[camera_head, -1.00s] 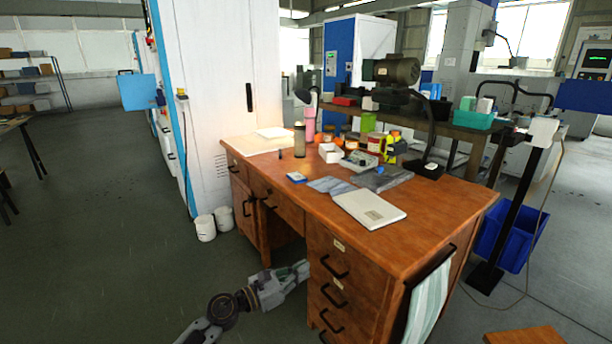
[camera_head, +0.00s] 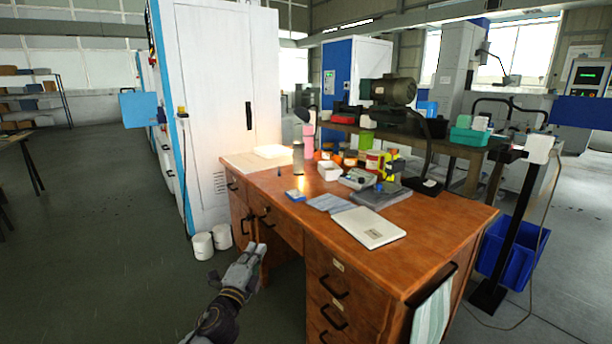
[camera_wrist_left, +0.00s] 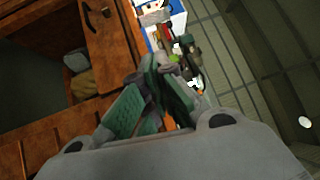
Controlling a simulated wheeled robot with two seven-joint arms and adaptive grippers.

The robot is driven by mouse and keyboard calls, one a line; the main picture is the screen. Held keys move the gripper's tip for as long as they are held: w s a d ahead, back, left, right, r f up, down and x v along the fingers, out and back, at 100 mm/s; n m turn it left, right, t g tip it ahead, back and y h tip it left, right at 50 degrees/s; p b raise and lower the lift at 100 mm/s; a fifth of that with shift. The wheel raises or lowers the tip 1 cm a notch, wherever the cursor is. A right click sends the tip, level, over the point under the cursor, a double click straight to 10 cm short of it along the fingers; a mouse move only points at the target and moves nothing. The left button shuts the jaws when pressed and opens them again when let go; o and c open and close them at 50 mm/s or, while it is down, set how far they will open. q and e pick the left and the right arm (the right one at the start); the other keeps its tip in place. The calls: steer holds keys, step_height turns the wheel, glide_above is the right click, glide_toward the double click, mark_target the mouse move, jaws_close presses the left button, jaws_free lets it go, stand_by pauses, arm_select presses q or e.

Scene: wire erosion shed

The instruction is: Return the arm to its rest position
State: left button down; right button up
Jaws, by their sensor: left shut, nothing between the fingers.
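My left gripper (camera_head: 256,252) is in front of the wooden desk (camera_head: 445,222), at the height of its drawers and below the desktop. Its fingers point up and away from me, and it is shut and empty. In the left wrist view the green-padded fingers of the gripper (camera_wrist_left: 165,70) come together with nothing between them. Whether the fingertips touch the desk front cannot be told. My right gripper does not show in either view.
The desk's drawers have black handles (camera_head: 335,287). A closed laptop-like white item (camera_head: 369,228) and several small things lie on top. Two white rolls (camera_head: 203,246) stand on the floor by a white cabinet (camera_head: 232,110). The floor at left is clear.

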arm_select(q)
steer(key=s+f+n+g, duration=0.7)
steer(key=s+f+n, duration=0.2)
steer(key=s+f, duration=0.7)
steer(key=s+f+n+g+p, duration=0.1)
steer(key=s+f+n+g, duration=0.6)
steer(key=s+f, duration=0.8)
steer(key=s+d+n, duration=0.1)
steer(key=s+n, duration=0.1)
steer(key=s, duration=0.2)
steer(key=shift+s+f+n+y, duration=0.3)
steer(key=shift+f, duration=0.1)
steer(key=shift+a+f+p, duration=0.2)
steer(key=shift+f+p, duration=0.15)
steer(key=shift+p, duration=0.7)
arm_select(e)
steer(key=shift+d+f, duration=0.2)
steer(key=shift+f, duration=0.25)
